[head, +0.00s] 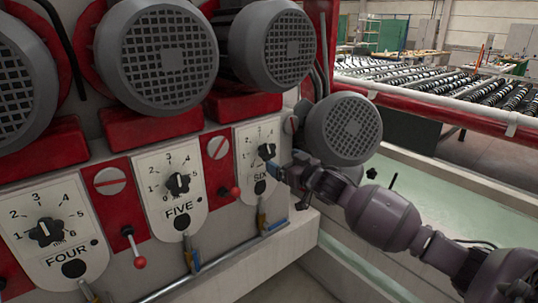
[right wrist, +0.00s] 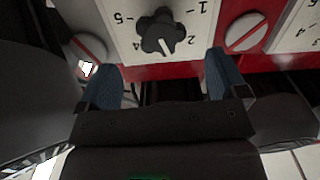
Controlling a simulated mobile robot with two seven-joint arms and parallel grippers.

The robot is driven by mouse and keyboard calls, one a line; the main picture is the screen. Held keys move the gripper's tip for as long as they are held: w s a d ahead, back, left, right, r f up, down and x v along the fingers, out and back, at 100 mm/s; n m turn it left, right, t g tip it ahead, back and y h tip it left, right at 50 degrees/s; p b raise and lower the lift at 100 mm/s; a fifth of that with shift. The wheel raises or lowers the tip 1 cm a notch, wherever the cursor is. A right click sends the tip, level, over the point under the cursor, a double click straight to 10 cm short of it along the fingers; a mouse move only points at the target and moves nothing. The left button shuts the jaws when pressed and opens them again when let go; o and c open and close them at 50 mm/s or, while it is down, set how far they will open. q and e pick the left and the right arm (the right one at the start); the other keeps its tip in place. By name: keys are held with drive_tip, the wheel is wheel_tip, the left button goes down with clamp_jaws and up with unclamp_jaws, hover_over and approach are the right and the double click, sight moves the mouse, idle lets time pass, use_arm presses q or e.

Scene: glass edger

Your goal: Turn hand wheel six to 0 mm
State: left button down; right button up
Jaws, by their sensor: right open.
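Hand wheel six (head: 266,151) is a small black lobed knob on a white dial plate marked SIX (head: 259,165). In the right wrist view the knob (right wrist: 160,33) appears above the gap between my fingertips, with the dial upside down. Its white pointer line points down, between the 4 and 2 marks; the mark it points at is hidden. My right gripper (head: 283,172) is open just in front of the plate; its two blue fingers (right wrist: 164,75) are apart, with nothing between them. It seems not to touch the knob. My left gripper is out of view.
Hand wheels five (head: 177,184) and four (head: 46,231) are to the left on similar plates. Slotted round caps (head: 218,147), red-knobbed levers (head: 235,191) and blue-handled valves (head: 262,222) lie close by. Grey motors (head: 265,45) overhang the panel. A roller conveyor (head: 460,85) is behind right.

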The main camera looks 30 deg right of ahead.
sight(270, 153)
drive_tip(key=shift+w+a, duration=0.15)
drive_tip(key=shift+w, duration=1.55)
drive_tip(key=shift+w+a, duration=0.15)
drive_tip(key=shift+w, duration=1.55)
drive_tip(key=c, duration=0.9)
